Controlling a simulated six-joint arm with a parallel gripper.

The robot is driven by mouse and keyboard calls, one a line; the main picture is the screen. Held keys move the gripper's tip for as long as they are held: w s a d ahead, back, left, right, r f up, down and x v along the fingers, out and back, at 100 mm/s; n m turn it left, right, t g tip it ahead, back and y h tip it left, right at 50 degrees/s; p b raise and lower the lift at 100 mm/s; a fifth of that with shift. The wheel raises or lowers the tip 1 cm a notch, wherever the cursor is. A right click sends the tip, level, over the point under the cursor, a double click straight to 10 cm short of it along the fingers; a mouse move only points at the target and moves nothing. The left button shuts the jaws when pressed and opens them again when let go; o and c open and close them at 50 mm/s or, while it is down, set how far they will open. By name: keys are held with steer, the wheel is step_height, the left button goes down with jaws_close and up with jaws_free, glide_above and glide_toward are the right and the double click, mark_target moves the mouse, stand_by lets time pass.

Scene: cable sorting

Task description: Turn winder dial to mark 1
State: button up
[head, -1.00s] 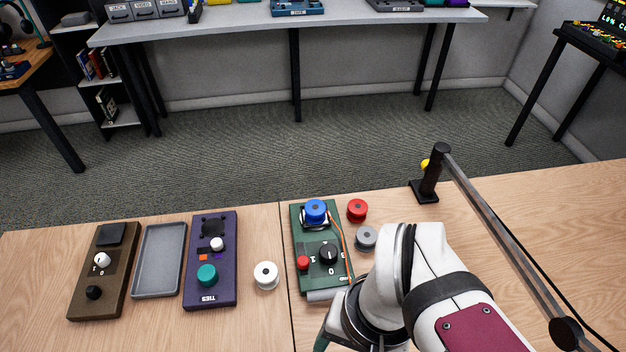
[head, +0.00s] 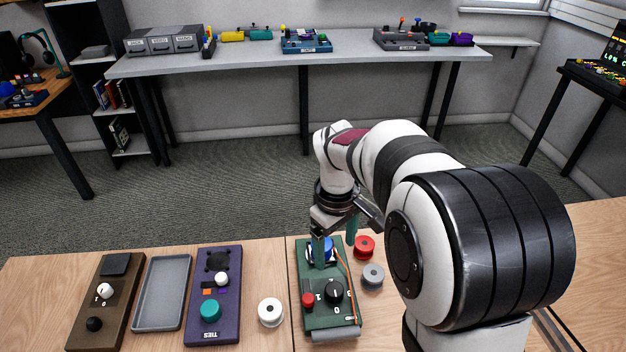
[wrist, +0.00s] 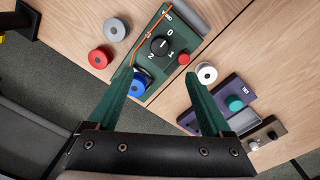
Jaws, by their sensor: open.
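The green winder (head: 312,318) lies on the wooden table with a black dial (head: 334,291), a red button (head: 308,299) and a blue spool (head: 327,246) at its far end. In the wrist view the dial (wrist: 159,46) has the marks 0, 1 and 2 around it; I cannot tell surely which one its pointer faces. My gripper (head: 335,245) is open and empty above the winder's far end, and one finger partly hides the blue spool. In the wrist view the dial is beyond the gap between the fingertips (wrist: 158,75), and nothing touches it.
A red spool (head: 364,247) and a grey spool (head: 373,276) stand right of the winder; a white spool (head: 270,312) stands left. Further left are a purple TIES box (head: 230,325), a grey tray (head: 161,293) and a brown box (head: 85,332). An orange cable (head: 347,278) runs along the winder.

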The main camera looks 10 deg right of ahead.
mark_target(334, 289)
steer(key=f, duration=1.5)
steer(key=shift+w+d+f, duration=0.2)
steer(key=shift+d+f, duration=0.1)
jaws_close()
